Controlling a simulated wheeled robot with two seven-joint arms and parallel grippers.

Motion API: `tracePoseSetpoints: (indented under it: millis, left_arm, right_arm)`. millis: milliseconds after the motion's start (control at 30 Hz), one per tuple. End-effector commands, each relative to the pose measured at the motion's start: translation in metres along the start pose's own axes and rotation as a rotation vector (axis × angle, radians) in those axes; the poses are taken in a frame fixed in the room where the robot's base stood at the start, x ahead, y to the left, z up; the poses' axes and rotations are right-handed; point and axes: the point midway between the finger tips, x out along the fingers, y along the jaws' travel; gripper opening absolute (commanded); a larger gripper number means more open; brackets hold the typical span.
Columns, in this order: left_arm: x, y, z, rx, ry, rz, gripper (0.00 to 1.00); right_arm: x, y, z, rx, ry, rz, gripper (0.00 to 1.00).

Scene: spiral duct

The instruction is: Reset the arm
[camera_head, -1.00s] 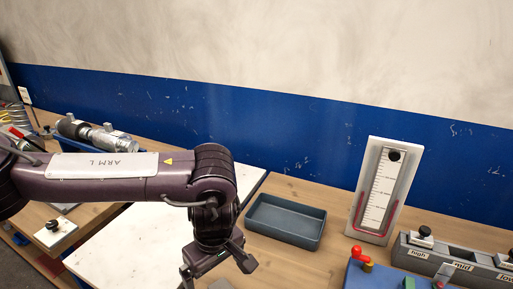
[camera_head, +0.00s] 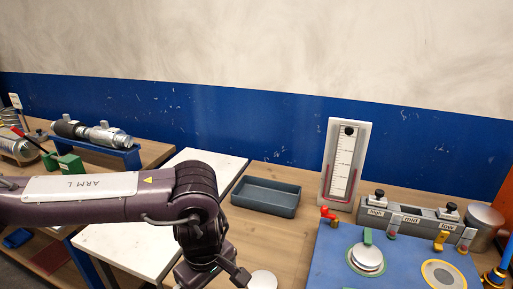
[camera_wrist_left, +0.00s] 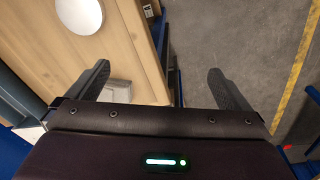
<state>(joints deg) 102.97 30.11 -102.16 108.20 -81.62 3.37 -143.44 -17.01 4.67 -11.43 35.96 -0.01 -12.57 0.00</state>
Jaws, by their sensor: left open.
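My left arm (camera_head: 80,199) comes in from the left in the head view, a dark purple arm with a white label reading ARM L. Its wrist bends down at the front of the bench, and my left gripper (camera_head: 215,277) is partly cut off by the bottom edge. In the left wrist view the gripper (camera_wrist_left: 158,80) is open, its two dark fingers wide apart with nothing between them. The fingers span the table edge, with the wooden top on the left and the grey floor on the right. My right arm and gripper are not in view.
A dark tray (camera_head: 265,205) lies on the wooden bench, with a gauge board (camera_head: 345,165) behind. A blue panel (camera_head: 325,255) with fittings and a high/mid/low block (camera_head: 410,226) stand right. A white board (camera_head: 120,237) lies left. A white disc (camera_head: 262,280) lies near the gripper.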

Motion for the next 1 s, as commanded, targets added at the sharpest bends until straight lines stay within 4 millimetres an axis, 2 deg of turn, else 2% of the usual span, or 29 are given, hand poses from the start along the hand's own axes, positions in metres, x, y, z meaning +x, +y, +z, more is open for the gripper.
tracePoseSetpoints:
  millis: [267, 467, 567, 667, 700, 800, 900, 1000]
  left_arm:
    - [0.018, 0.019, 0.055, -0.08, -0.109, 0.092, 1.0]
    - [0.023, 0.039, 0.118, -0.216, -0.264, 0.189, 1.0]
    - [0.019, 0.051, 0.16, -0.334, -0.387, 0.242, 1.0]
    - [0.003, 0.065, 0.207, -0.526, -0.566, 0.29, 1.0]
    - [-0.007, 0.072, 0.225, -0.626, -0.652, 0.303, 1.0]
    - [-0.039, 0.089, 0.254, -0.914, -0.873, 0.307, 1.0]
    - [-0.07, 0.104, 0.262, -1.241, -1.088, 0.267, 1.0]
    - [-0.095, 0.116, 0.248, -1.601, -1.288, 0.185, 1.0]
  right_arm:
    - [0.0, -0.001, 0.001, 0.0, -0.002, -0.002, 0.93]
    - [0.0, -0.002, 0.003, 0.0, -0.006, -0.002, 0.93]
    - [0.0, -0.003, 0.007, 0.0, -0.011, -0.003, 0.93]
    - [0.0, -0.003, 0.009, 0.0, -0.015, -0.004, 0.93]
    - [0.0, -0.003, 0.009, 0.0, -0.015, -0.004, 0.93]
    - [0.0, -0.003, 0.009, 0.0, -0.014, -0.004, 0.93]
    - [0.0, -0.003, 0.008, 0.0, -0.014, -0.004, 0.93]
    - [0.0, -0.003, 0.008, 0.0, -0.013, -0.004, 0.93]
